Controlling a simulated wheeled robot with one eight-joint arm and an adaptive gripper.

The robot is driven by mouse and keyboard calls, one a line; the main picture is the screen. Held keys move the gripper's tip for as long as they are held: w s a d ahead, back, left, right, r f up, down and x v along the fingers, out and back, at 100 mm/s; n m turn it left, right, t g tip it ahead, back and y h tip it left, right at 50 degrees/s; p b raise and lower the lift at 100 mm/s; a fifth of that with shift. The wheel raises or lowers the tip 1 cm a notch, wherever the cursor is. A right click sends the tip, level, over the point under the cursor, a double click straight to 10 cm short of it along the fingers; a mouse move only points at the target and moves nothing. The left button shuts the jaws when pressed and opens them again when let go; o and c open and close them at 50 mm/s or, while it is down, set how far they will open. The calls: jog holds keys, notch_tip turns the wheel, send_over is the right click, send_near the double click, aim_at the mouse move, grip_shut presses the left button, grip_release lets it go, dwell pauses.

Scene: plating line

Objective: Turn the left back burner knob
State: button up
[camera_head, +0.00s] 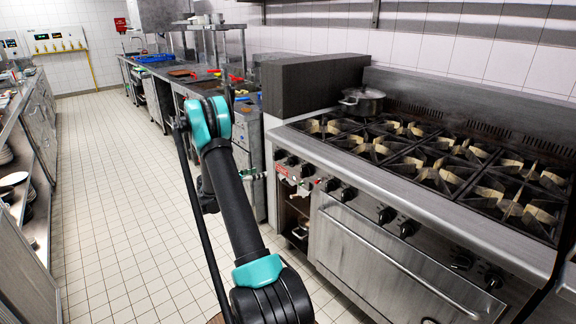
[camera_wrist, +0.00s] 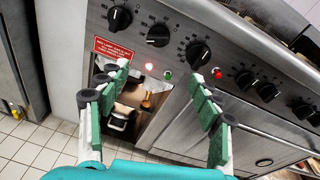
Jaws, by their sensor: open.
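The stove (camera_head: 330,215) carries a row of black knobs on its steel front panel. I cannot tell from labels which knob serves the left back burner (camera_head: 327,126). My gripper (camera_wrist: 160,76) is open and empty. Its green-padded fingers point toward the panel, below the knobs. The right fingertip is near the third knob, apparently apart from it.
A lidded pot (camera_head: 362,101) stands at the stove's back left, beside a dark block (camera_head: 315,84). More knobs (camera_wrist: 267,92) continue right above the oven door (camera_head: 385,265). An open compartment (camera_wrist: 135,98) lies below the left knobs. The tiled aisle (camera_head: 130,200) is clear.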

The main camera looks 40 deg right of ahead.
aim_at(286, 164)
jog(key=w+d, duration=0.1)
jog(key=d, duration=0.5)
jog(key=w+d+f+n+h, duration=0.1)
jog(key=d, duration=0.5)
jog(key=d+f+n, duration=0.1)
jog(key=d, duration=0.6)
jog(key=shift+w+f+h, duration=0.2)
jog(key=shift+w+h, duration=0.2)
jog(key=shift+c, duration=0.4)
jog(key=c, duration=1)
